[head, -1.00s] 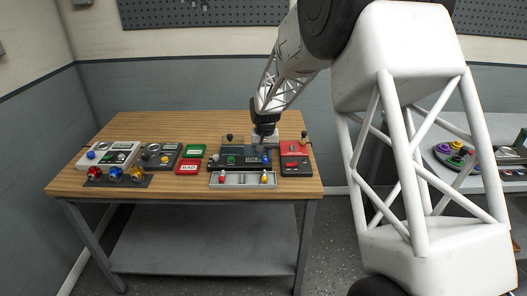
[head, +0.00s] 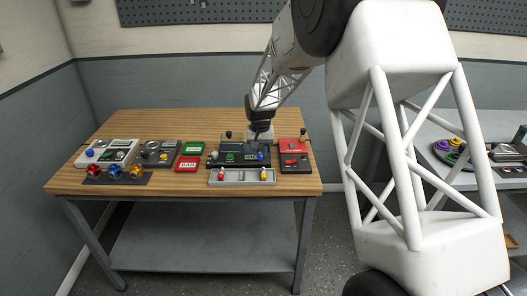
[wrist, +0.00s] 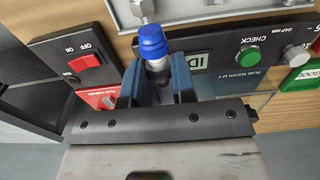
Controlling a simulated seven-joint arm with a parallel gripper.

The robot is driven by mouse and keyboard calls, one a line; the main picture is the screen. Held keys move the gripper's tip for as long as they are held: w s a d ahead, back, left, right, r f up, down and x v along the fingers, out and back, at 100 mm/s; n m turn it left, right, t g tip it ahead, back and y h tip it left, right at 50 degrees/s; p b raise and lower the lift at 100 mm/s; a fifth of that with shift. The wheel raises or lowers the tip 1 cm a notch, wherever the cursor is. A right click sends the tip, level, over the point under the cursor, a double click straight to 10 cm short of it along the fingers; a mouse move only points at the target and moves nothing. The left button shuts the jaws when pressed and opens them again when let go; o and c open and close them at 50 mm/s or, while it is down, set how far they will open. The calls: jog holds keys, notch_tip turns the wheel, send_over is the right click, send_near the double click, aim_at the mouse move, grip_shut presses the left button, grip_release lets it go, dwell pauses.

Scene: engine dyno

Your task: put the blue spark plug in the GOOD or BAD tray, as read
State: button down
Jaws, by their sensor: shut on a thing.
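My gripper (head: 259,136) is over the right part of the black plug tester (head: 223,160). In the wrist view my gripper (wrist: 160,84) is shut on the blue spark plug (wrist: 151,45), with the plug's blue body standing out between the fingers. The blue plug also shows in the head view (head: 261,155), just under the fingers. I cannot tell whether it is clear of the tester. The tester has a green CHECK button (wrist: 247,56) and a display (wrist: 208,60) that is partly hidden and reads "ID". The green GOOD tray (head: 192,148) and red BAD tray (head: 188,164) lie left of the tester.
A red unit (head: 293,154) with a switch stands at the right. Other devices (head: 107,152) and coloured knobs (head: 115,171) fill the table's left. The table's back is clear.

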jog(key=w+a, duration=0.1)
jog(key=a, duration=0.3)
jog(key=w+a, duration=0.1)
jog(key=a, duration=0.4)
jog(key=w+a, duration=0.2)
jog(key=a, duration=0.3)
jog(key=shift+a+r, duration=0.15)
jog(key=shift+a, duration=0.05)
send_near(188, 164)
jog(key=shift+w+r, duration=0.1)
jog(key=shift+f, duration=0.2)
jog(key=shift+d+f, duration=0.1)
jog(key=shift+f, duration=2.5)
jog(key=shift+f, duration=0.55)
dwell(0.4)
jog(key=c, duration=0.9)
grip_release()
jog(key=shift+o, duration=0.2)
jog(key=shift+r, duration=0.1)
